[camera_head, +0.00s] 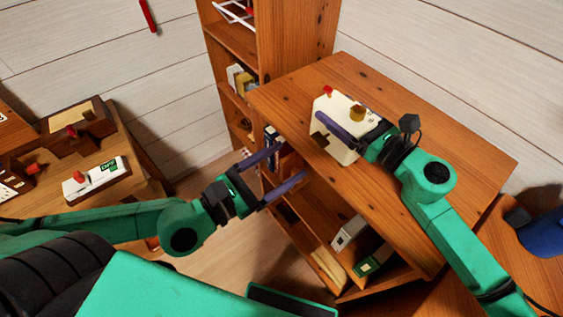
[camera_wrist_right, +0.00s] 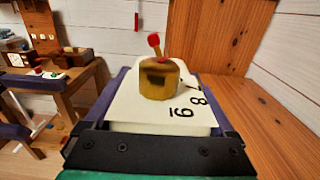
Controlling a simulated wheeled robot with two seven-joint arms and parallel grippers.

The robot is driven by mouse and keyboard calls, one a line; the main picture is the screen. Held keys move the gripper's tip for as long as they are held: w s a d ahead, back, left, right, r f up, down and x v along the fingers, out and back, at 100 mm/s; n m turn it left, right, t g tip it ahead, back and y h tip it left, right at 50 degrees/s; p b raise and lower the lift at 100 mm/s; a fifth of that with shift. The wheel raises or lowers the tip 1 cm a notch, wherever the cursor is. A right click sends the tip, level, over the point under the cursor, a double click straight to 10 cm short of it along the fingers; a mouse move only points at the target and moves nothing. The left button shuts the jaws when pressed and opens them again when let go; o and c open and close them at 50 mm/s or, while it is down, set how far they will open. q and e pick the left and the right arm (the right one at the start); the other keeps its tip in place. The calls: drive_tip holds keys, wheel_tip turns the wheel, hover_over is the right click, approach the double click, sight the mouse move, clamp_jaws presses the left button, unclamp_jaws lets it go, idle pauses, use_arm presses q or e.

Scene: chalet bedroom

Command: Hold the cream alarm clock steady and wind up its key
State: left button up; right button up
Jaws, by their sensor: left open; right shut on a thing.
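The cream alarm clock (camera_head: 343,104) is a boxy block on the wooden cabinet top, near its left edge. My right gripper (camera_head: 342,120) is shut on its sides; the far finger is mostly hidden. A brass-coloured round knob (camera_head: 357,113) with a dark mark stands on the clock's face, perhaps the key, and a small red-tipped lever (camera_head: 328,91) is beyond it. In the right wrist view the knob (camera_wrist_right: 159,80), the red lever (camera_wrist_right: 154,42) and black digits show on the clock (camera_wrist_right: 130,112). My left gripper (camera_head: 292,164) is open and empty, lower left of the clock and apart from it.
The cabinet top (camera_head: 430,150) is clear to the right of the clock. Below are open shelves with several boxes (camera_head: 350,232). A tall bookcase (camera_head: 290,40) stands behind. A table at left holds a white device with a green display (camera_head: 97,180). A blue object (camera_head: 543,235) is at right.

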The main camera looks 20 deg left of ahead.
idle(0.3)
drive_tip(key=o, duration=1.6)
drive_tip(key=shift+c, duration=0.2)
